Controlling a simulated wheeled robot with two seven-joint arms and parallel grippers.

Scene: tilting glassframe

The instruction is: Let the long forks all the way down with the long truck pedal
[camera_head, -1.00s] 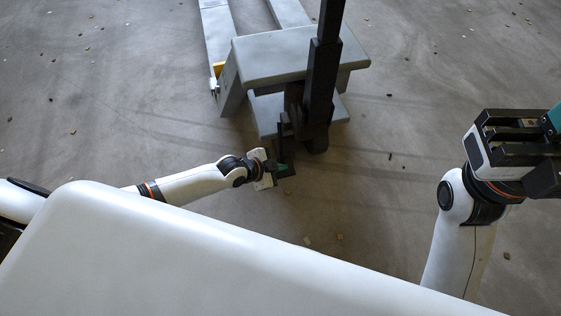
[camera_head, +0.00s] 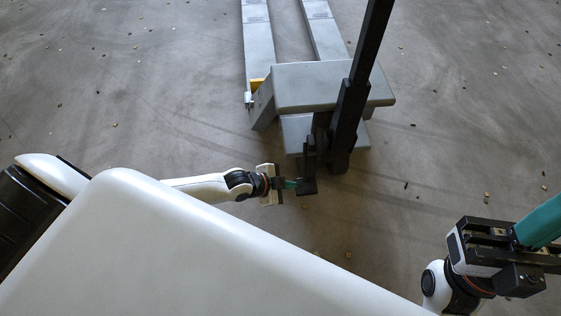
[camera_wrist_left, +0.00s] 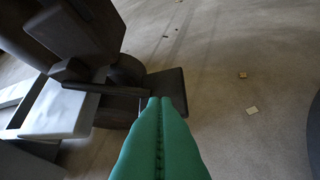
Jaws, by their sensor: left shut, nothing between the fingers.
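The grey pallet truck (camera_head: 335,85) stands ahead, its two long forks (camera_head: 258,45) pointing away from me. Its dark pedal (camera_head: 308,187) sticks out low at the near side, beside the black mast foot. It shows as a dark square plate in the left wrist view (camera_wrist_left: 168,88). My left gripper (camera_head: 292,183) is shut and empty, its green fingertips (camera_wrist_left: 158,103) at the near edge of the pedal. I cannot tell whether they touch it. My right gripper (camera_head: 538,228) is at the lower right, away from the truck; its fingers are partly cut off. The forks' height is hard to judge.
The black handle column (camera_head: 358,90) rises from the truck's near end. My own white body fills the lower left. Small chips lie scattered on the concrete floor (camera_head: 170,130), which is otherwise clear on both sides of the truck.

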